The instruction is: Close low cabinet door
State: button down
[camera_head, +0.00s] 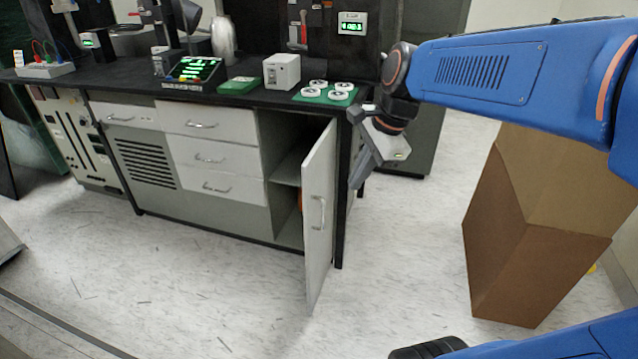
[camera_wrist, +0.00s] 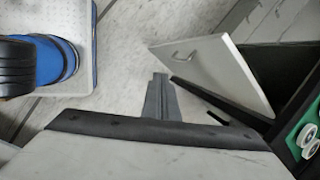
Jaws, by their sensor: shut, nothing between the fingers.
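The low cabinet door (camera_head: 319,222) stands open on the right side of the bench's cabinet (camera_head: 215,205), swung out toward the front. Its handle (camera_head: 321,212) faces right in the head view. The door also shows at upper right in the wrist view (camera_wrist: 215,70), with its handle near the left part of its face. My gripper (camera_head: 356,184) is shut and empty, pointing down just right of the door's upper part. In the wrist view my gripper (camera_wrist: 160,80) sits left of the door, and a gap shows between them.
The black benchtop (camera_head: 235,93) carries a white box, a green tray with white round parts and a small display. A large cardboard box (camera_head: 530,235) stands on the floor at right. The floor in front of the cabinet is clear.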

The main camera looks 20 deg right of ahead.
jog(key=w+r+m+y, duration=0.1)
jog(key=w+m, duration=0.5)
jog(key=w+a+f+m, duration=0.1)
jog(key=w+a+f, duration=0.4)
jog(key=f, duration=0.4)
jog(key=shift+a, duration=0.35)
